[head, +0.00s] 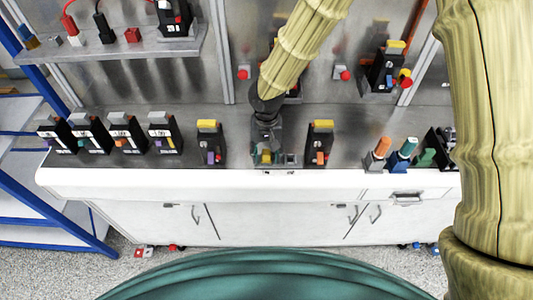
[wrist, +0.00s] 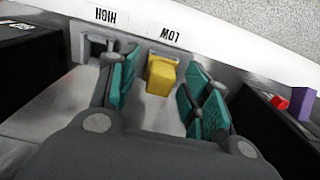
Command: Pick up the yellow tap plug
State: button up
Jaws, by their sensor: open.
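The yellow tap plug (wrist: 161,75) shows in the wrist view as a small yellow block by the label marked LOW. It is between the teal-padded fingers of my gripper (wrist: 163,92), which are open with a visible gap on both sides of it. In the head view my gripper (head: 266,152) points down at the front part of the bench, and the yellow plug (head: 266,157) shows partly between its fingers. A grey socket (wrist: 97,46) by the label HIGH stands beside the plug and looks empty.
Black breaker units with yellow tops stand close on both sides, left (head: 210,143) and right (head: 319,143). Several grey-topped units (head: 128,133) line the bench's left. Orange (head: 382,147) and teal (head: 407,148) handled items stand at right. A shelf (head: 130,52) is at upper left.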

jog(key=c, duration=0.9)
jog(key=shift+c, duration=0.2)
